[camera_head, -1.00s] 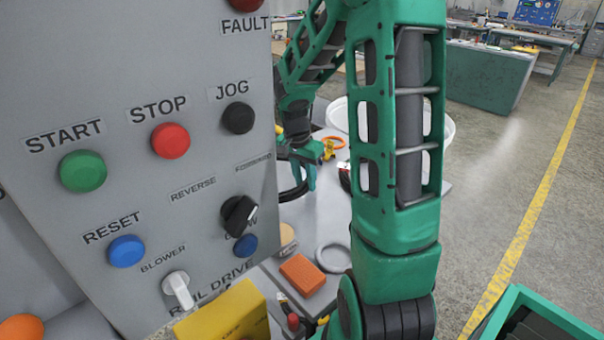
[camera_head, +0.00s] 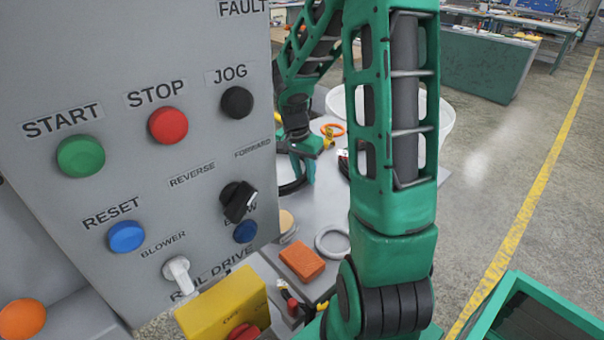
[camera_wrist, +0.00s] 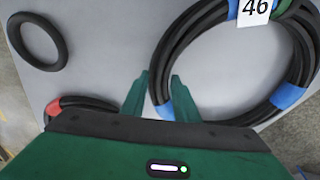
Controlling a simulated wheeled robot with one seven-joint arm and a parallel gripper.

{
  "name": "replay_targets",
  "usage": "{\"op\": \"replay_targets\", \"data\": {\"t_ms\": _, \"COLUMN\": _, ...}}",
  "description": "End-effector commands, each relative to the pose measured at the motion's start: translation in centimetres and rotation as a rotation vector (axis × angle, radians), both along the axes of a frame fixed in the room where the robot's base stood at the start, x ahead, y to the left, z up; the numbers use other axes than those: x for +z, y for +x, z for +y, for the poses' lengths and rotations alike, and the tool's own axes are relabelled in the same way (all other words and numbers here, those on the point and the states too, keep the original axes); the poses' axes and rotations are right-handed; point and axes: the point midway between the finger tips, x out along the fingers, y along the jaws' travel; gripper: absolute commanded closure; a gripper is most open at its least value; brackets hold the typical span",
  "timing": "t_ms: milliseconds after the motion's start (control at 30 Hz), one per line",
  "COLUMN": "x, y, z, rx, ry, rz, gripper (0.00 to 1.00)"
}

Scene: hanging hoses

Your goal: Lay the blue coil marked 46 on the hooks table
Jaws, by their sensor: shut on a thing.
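The coil marked 46 (camera_wrist: 164,66) is black hose with blue bands. Its white tag reads 46 at the top of the wrist view. It also shows as a black arc in the head view (camera_head: 292,189), partly hidden behind the panel. My gripper (camera_wrist: 159,92) has one finger on each side of the coil's left part and is shut on it. In the head view my gripper (camera_head: 308,178) is low over a grey tabletop (camera_head: 325,205). I cannot tell whether the coil touches that surface.
A control panel (camera_head: 150,190) fills the left and hides part of the table. A black ring (camera_wrist: 37,41) and a red-and-black hose (camera_wrist: 75,104) lie near the coil. A grey ring (camera_head: 332,230), an orange block (camera_head: 302,263) and a white tub (camera_head: 432,120) are nearby.

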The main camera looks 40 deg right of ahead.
Motion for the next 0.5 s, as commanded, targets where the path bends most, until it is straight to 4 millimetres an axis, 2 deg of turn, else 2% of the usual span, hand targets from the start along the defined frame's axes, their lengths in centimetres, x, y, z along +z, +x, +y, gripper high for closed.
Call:
{"op": "replay_targets", "data": {"t_ms": 33, "x": -0.04, "y": 0.06, "z": -0.01, "rx": 0.000, "ry": -0.001, "rz": -0.001, "gripper": 1.00}}
{"op": "replay_targets", "data": {"t_ms": 67, "x": -0.05, "y": 0.07, "z": -0.01, "rx": 0.000, "ry": 0.000, "rz": -0.002, "gripper": 0.70}}
{"op": "replay_targets", "data": {"t_ms": 133, "x": -0.04, "y": 0.06, "z": -0.01, "rx": 0.000, "ry": 0.000, "rz": -0.002, "gripper": 0.53}}
{"op": "replay_targets", "data": {"t_ms": 167, "x": -0.04, "y": 0.06, "z": 0.00, "rx": 0.000, "ry": -0.001, "rz": -0.001, "gripper": 0.51}}
{"op": "replay_targets", "data": {"t_ms": 500, "x": 0.18, "y": 0.00, "z": 0.12, "rx": 0.001, "ry": 0.000, "rz": 0.001, "gripper": 0.51}}
